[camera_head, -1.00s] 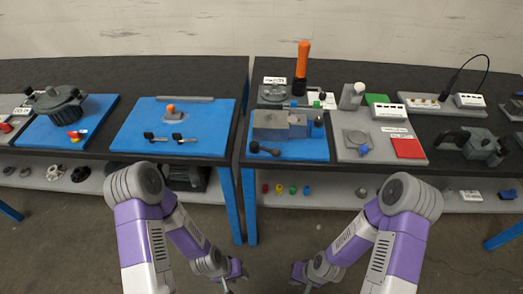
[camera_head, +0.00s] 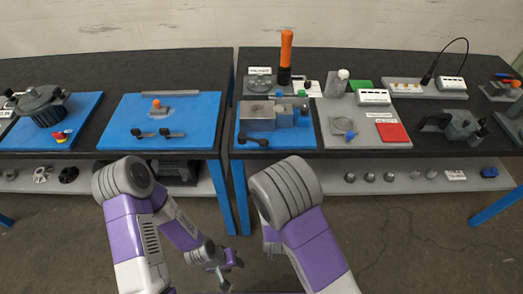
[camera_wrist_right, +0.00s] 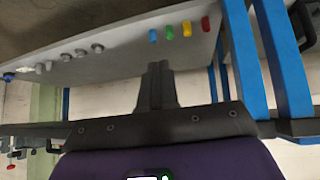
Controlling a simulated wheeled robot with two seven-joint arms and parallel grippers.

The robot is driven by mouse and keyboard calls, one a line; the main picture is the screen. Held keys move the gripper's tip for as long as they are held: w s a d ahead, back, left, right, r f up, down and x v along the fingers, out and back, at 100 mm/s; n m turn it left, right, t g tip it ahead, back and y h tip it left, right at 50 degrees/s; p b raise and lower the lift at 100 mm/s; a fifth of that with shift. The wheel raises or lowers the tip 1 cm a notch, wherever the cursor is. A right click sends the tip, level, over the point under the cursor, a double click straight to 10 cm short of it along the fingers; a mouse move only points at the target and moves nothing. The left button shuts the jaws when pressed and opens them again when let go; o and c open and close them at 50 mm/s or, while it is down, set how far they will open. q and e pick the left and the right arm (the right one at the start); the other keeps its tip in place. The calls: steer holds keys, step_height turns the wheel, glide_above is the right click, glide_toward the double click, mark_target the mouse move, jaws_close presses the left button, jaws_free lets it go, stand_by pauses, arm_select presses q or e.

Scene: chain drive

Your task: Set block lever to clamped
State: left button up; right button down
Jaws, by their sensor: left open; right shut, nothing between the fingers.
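The grey block (camera_head: 258,117) sits on a blue board (camera_head: 305,137) at the front of the right-hand table. The block lever (camera_head: 252,140), a dark bar with a round knob at its left end, lies at the block's front edge and points left. My left gripper (camera_head: 229,274) is open and empty, low in front of the tables and well below the lever. My right gripper (camera_wrist_right: 158,85) is shut and empty in the right wrist view, near the lower shelf. In the head view my right arm hides it. Neither gripper touches the block or lever.
An orange-handled tool (camera_head: 286,55) stands upright behind the block. A grey board (camera_head: 337,108) with a red pad (camera_head: 392,132) lies to the right. Blue table legs (camera_head: 221,197) stand below the gap between tables. Small coloured parts (camera_wrist_right: 170,32) line the lower shelf (camera_wrist_right: 120,62).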

mark_target(263, 146)
steer(key=w+a+r+t, duration=0.1)
steer(key=a+r+t, duration=0.2)
steer(key=r, duration=0.6)
steer(key=w+a+r+t, duration=0.2)
steer(key=a+r+t, duration=0.2)
steer(key=r, duration=0.5)
steer(key=shift+a+r+t+h+p, duration=0.2)
steer(key=shift+a+t+h+p, duration=0.1)
steer(key=shift+a, duration=0.65)
steer(key=shift+w, duration=0.1)
steer(key=b+x, duration=0.2)
steer(key=x, duration=1.2)
steer(key=shift+b, duration=0.35)
